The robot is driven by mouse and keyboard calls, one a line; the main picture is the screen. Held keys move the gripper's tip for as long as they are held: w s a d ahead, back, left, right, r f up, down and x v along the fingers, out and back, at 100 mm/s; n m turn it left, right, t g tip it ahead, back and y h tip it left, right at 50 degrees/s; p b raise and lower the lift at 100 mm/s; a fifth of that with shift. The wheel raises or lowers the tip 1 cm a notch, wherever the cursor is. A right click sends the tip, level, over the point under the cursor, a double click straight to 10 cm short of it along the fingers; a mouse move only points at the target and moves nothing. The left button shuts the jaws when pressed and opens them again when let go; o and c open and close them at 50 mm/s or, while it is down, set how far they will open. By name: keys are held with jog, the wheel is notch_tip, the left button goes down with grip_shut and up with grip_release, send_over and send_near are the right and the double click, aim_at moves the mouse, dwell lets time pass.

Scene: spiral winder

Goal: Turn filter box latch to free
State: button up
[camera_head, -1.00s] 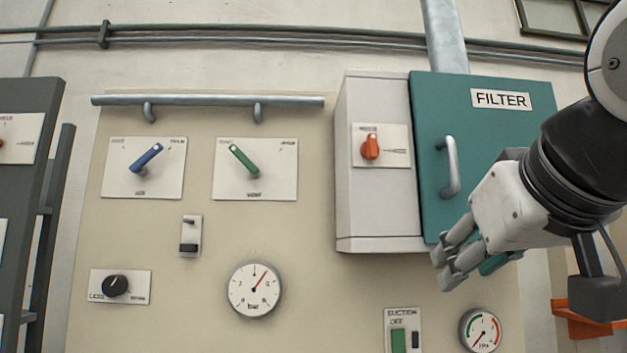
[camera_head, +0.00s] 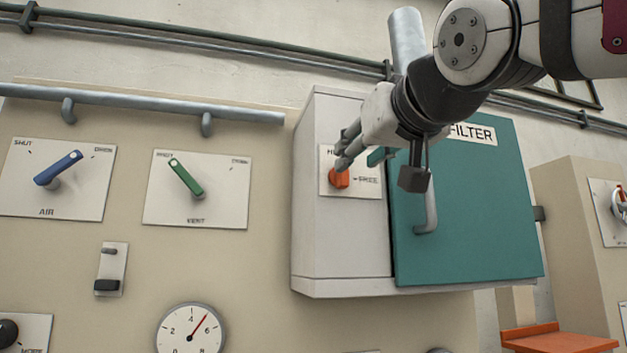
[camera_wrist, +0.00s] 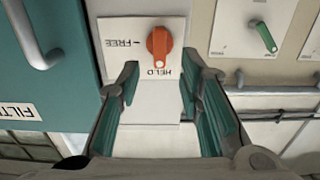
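The orange filter box latch (camera_head: 339,179) sits on a white plate on the pale side panel of the filter box (camera_head: 340,255). The plate reads FREE on the right and has a partly covered label above the knob. In the wrist view the latch (camera_wrist: 160,42) lies ahead of the fingers, its narrow end toward the HELD label. My gripper (camera_head: 350,152) is in front of the plate, just above the latch in the head view. In the wrist view my gripper (camera_wrist: 161,92) has its two teal-padded fingers wide apart with nothing between them. I cannot tell how far off the latch is.
The teal filter door (camera_head: 470,220) with its grey handle (camera_head: 430,205) is right of the latch. The blue AIR lever (camera_head: 58,168) and green VENT lever (camera_head: 186,178) are on the panel to the left. A grey rail (camera_head: 150,102) runs above them.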

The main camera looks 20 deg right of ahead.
jog(key=w, duration=0.6)
jog(key=shift+w+p, duration=0.2)
jog(key=shift+p, duration=0.25)
grip_shut()
